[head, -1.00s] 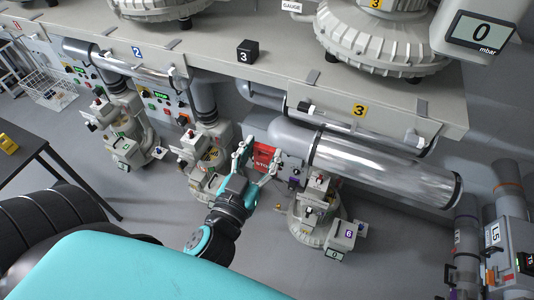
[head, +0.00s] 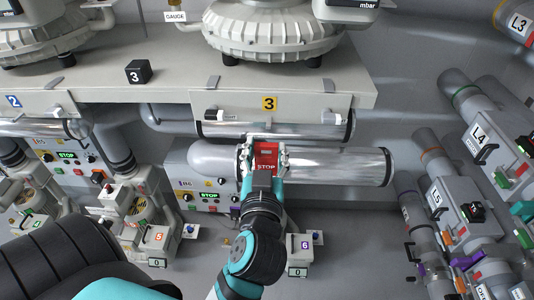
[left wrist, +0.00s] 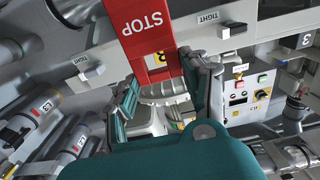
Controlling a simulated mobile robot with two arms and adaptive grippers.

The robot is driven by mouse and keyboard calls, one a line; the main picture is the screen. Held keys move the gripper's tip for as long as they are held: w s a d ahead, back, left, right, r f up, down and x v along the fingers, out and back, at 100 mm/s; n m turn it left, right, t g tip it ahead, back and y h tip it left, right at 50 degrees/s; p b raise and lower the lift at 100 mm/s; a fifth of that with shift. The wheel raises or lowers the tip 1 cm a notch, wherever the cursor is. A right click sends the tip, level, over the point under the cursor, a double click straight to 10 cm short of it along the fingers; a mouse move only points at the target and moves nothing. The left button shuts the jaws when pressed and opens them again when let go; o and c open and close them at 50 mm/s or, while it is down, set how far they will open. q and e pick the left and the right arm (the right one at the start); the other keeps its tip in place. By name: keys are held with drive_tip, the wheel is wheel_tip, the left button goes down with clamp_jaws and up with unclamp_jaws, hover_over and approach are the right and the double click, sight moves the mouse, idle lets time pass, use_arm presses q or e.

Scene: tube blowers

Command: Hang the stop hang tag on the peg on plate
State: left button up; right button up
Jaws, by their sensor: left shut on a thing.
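The red stop hang tag (head: 265,157) is held between the fingers of my left gripper (head: 264,152), its white STOP lettering showing. In the head view it appears in front of the silver pipe, just below the plate (head: 300,104) marked with a yellow 3. In the left wrist view the tag (left wrist: 147,30) extends upward from between the fingers (left wrist: 162,92), its lettering upside down. I cannot make out the peg clearly; the tag and fingers may cover it. Whether the tag touches the plate cannot be told. My right gripper is not in view.
The silver pipe (head: 335,167) runs sideways behind the gripper. Two small handles (head: 212,114) and (head: 328,116) stick out from the plate's ends. A control panel with a green STOP label (head: 208,196) is at lower left. Valve units stand at right.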

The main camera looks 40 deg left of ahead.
sight(269, 114)
use_arm(q)
drive_tip(key=shift+w+a, duration=0.1)
drive_tip(key=shift+w, duration=0.15)
drive_tip(key=shift+p+x, duration=0.65)
drive_tip(key=shift+x, duration=0.3)
drive_tip(key=shift+p+x, duration=1.25)
drive_tip(key=shift+x, duration=2.7)
drive_tip(key=shift+w+a+f+b, duration=0.15)
drive_tip(key=shift+w+f+b, duration=0.1)
drive_tip(key=shift+f+b, duration=0.3)
drive_tip(key=o, duration=1)
